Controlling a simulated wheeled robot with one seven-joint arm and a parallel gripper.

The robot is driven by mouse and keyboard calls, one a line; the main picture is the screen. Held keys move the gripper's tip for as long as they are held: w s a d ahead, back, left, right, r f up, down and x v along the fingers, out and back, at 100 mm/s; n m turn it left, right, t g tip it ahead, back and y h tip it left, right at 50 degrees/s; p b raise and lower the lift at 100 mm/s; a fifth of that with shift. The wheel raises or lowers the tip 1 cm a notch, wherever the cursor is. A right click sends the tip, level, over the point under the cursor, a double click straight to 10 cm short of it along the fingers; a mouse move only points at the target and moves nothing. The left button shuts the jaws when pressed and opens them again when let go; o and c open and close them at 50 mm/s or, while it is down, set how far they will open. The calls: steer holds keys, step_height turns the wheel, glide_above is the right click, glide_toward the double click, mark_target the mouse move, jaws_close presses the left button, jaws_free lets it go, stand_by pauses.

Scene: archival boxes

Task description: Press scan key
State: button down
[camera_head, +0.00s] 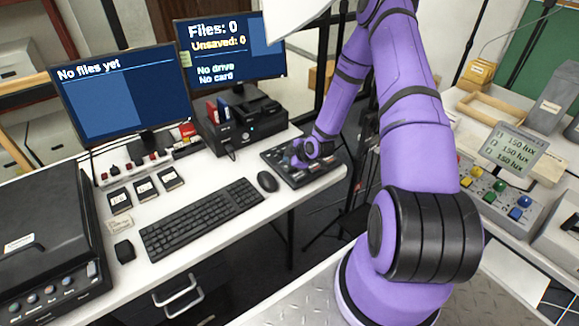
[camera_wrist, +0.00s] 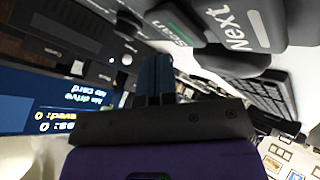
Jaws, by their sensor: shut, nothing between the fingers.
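The scan key is a dark key marked "Scan" with a green strip (camera_wrist: 168,24) at the top middle of the wrist view. A larger grey key marked "Next" (camera_wrist: 225,18) is beside it to the right. My gripper's fingers (camera_wrist: 155,68) are shut and empty, their tips just below the scan key in this view. I cannot tell if they touch it. In the head view the black key panel (camera_head: 328,176) lies at the desk's right end. My gripper (camera_head: 299,160) is over its left part, and the scan key cannot be made out there.
A mouse (camera_head: 267,181) and keyboard (camera_head: 202,218) lie left of the panel. A black drive box (camera_head: 240,123) stands behind, beside two monitors; the right one (camera_head: 228,52) reads "Files: 0", "No drive", "No card". Several cards lie on the desk.

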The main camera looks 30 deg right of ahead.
stand_by(0.8)
steer(key=shift+f, duration=0.4)
steer(key=shift+f, duration=0.5)
stand_by(0.6)
steer(key=shift+r, duration=0.9)
steer(key=shift+r, duration=0.15)
steer(key=shift+r, duration=2.4)
steer(key=shift+s, duration=0.1)
